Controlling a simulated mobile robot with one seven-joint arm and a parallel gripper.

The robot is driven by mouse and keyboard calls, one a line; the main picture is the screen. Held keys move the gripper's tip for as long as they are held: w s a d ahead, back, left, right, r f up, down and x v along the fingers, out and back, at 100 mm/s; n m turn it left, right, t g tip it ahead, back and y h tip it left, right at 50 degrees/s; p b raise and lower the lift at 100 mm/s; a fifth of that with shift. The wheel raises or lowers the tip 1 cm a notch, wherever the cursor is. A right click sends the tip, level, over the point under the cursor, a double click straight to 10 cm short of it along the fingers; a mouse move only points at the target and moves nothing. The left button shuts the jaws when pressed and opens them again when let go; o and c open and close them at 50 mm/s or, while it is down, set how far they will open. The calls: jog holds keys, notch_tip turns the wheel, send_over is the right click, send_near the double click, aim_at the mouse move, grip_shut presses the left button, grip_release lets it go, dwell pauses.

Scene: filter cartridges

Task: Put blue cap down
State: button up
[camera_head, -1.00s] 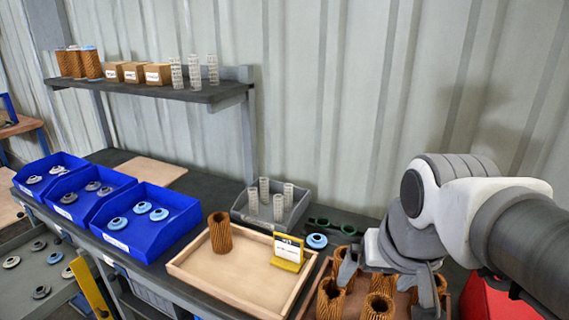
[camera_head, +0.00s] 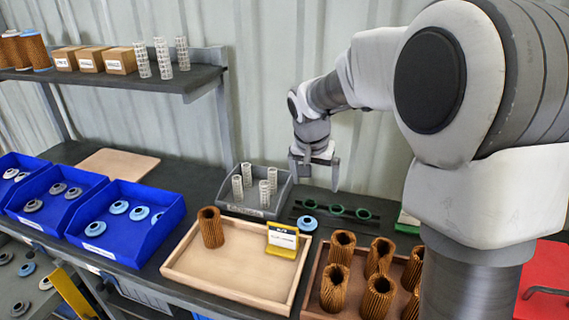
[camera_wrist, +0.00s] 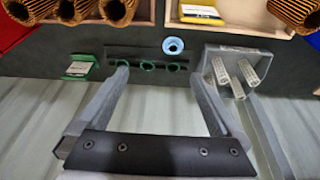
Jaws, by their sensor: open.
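The blue cap (camera_head: 307,223) lies flat on the dark worktop, just in front of the left end of a black rack (camera_head: 297,212) with green rings. It also shows in the wrist view (camera_wrist: 173,46) as a light blue ring with a dark centre. My gripper (camera_head: 314,172) is open and raised above and behind the rack, apart from the cap. In the wrist view the two fingers of my gripper (camera_wrist: 160,76) are spread wide with nothing between them.
A grey bin (camera_head: 232,207) with white mesh cores stands left of the rack. A wooden tray (camera_head: 215,280) with a brown cartridge and a yellow-based sign is in front. Several pleated cartridges (camera_head: 342,247) stand in another tray at right. Blue bins (camera_head: 120,245) hold caps at left.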

jog(key=m+p, duration=0.2)
send_near(307, 220)
jog(key=shift+g, duration=0.3)
jog(key=x, duration=0.9)
jog(key=shift+w, duration=0.15)
jog(key=c, duration=1.3)
